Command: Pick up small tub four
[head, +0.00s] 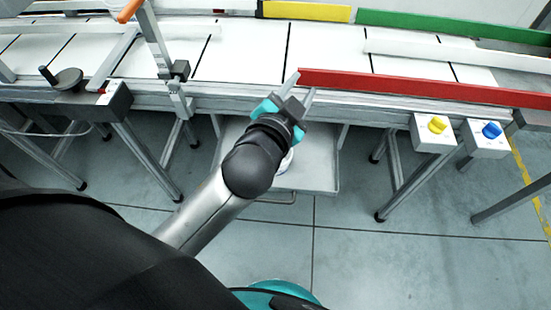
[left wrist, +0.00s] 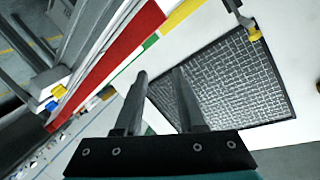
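My left gripper (head: 299,86) reaches up to the near edge of the white conveyor, by the left end of the red rail. Its two fingers are apart with nothing between them, and the left wrist view also shows them apart and empty (left wrist: 160,82). No tub can be made out for certain. A pale rounded thing (head: 287,161) shows beside my left arm, over the grey tray below the conveyor. The arm hides most of it, so I cannot tell what it is. My right gripper is in neither view.
The white conveyor (head: 250,50) runs across the top, with red (head: 420,86), yellow (head: 307,11) and green (head: 450,27) rails. A grey tray (head: 320,175) sits underneath. Boxes with yellow (head: 437,125) and blue (head: 491,130) knobs hang at the right. Metal legs stand on the floor.

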